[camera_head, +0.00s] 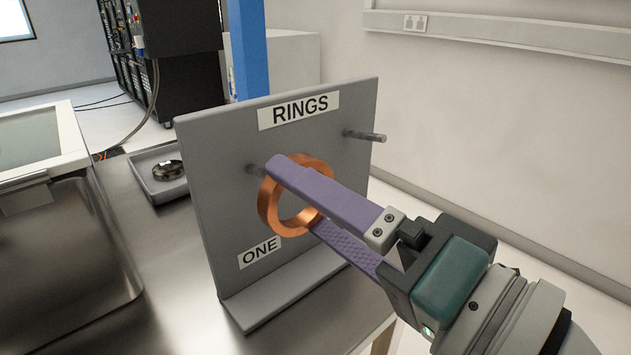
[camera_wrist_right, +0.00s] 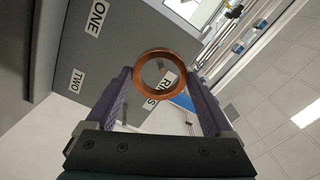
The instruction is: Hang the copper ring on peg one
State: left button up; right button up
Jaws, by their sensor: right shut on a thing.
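The copper ring (camera_head: 266,210) is upright in front of the grey board (camera_head: 222,215), above the label ONE. My right gripper (camera_head: 298,198) is shut on it, with one purple finger on its upper edge and the other on its lower edge. The wrist view shows the ring (camera_wrist_right: 161,101) between the two fingertips of my right gripper (camera_wrist_right: 160,78). Peg one (camera_head: 253,169) is a short metal rod on the board's left side. Its outer end is hidden behind the upper finger and ring, so I cannot tell whether it enters the ring. My left gripper is out of view.
A second, empty peg (camera_head: 366,136) sticks out at the board's upper right, near the RINGS label (camera_head: 299,110). A grey tray (camera_head: 148,180) with a dark metal ring-like part (camera_head: 168,170) lies left of the board. A steel chamber (camera_head: 62,255) stands at the left.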

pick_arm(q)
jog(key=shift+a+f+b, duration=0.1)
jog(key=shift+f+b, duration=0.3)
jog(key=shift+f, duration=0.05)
pick_arm(e)
jog(key=x, duration=0.4)
jog(key=shift+w+a+f, duration=0.15)
jog(key=shift+w+f, duration=0.05)
jog(key=shift+w, duration=0.15)
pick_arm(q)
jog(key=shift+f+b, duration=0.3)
pick_arm(e)
jog(key=shift+f, duration=0.25)
jog(key=o, duration=1.4)
jog(key=shift+s, duration=0.1)
